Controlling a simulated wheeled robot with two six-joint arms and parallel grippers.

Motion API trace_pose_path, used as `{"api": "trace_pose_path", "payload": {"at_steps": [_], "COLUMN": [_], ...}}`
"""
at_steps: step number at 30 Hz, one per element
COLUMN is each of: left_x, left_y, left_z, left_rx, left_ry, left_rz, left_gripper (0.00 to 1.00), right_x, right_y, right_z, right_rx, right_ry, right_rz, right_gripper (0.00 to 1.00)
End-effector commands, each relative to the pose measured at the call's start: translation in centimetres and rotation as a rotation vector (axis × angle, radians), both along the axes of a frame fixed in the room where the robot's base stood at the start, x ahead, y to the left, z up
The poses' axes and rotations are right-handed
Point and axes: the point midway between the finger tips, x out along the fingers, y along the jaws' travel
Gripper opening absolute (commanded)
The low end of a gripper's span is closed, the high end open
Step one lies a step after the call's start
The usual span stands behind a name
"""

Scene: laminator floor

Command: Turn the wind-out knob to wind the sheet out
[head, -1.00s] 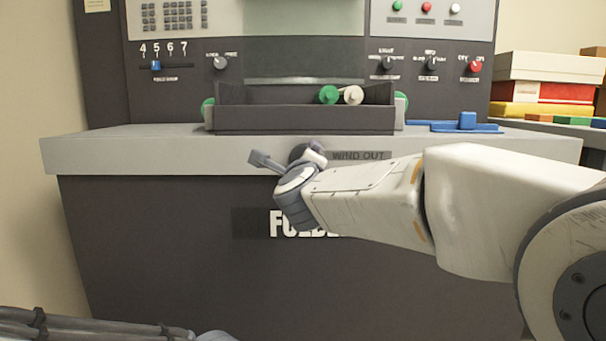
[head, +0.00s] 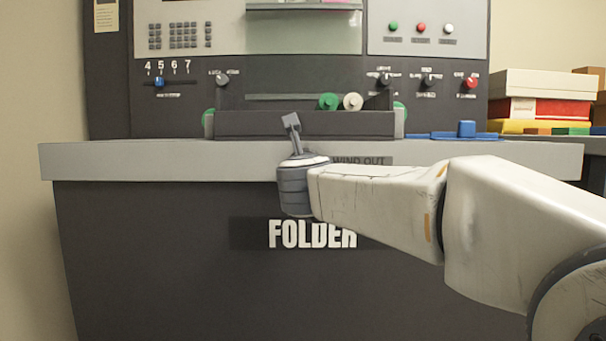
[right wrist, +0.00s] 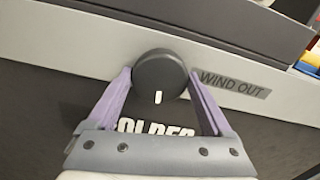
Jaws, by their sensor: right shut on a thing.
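The wind-out knob (right wrist: 158,72) is round and black with a white mark that points down in the right wrist view. It sits on the grey front edge beside the WIND OUT label (right wrist: 235,84). My right gripper (right wrist: 159,76) is shut on the knob, one purple finger at each side. In the head view my right gripper (head: 298,163) is in front of the grey edge and hides the knob and part of the label (head: 362,161). I cannot make out a sheet. My left gripper is not in view.
A dark tray (head: 250,125) sits above the grey ledge (head: 130,160), with a green and a cream roller end at its right. A blue part (head: 466,129) lies on the ledge. Stacked boxes (head: 545,100) stand at the right.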

Motion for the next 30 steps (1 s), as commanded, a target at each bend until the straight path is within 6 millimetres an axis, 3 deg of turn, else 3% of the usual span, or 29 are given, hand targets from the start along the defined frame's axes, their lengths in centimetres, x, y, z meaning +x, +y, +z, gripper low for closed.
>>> {"api": "trace_pose_path", "payload": {"at_steps": [9,25,26,27,30], "left_x": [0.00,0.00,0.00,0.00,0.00], "left_y": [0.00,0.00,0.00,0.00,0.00], "left_z": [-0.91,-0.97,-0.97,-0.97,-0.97], "left_rx": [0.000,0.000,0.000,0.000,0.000], "left_ry": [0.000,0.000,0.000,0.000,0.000], "left_rz": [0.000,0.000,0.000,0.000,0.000], "left_gripper": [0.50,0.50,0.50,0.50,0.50], "right_x": [0.04,0.05,0.05,0.05,0.04], "right_y": [0.03,0.03,0.03,0.03,0.03], "right_z": [-0.24,-0.17,-0.17,-0.17,-0.14], "right_rx": [0.114,0.135,0.135,0.135,0.135], "right_ry": [0.003,0.003,0.003,0.003,0.003], "right_rz": [0.001,0.000,0.000,0.000,0.000], "right_gripper": [0.29,0.29,0.92,1.00,1.00]}}
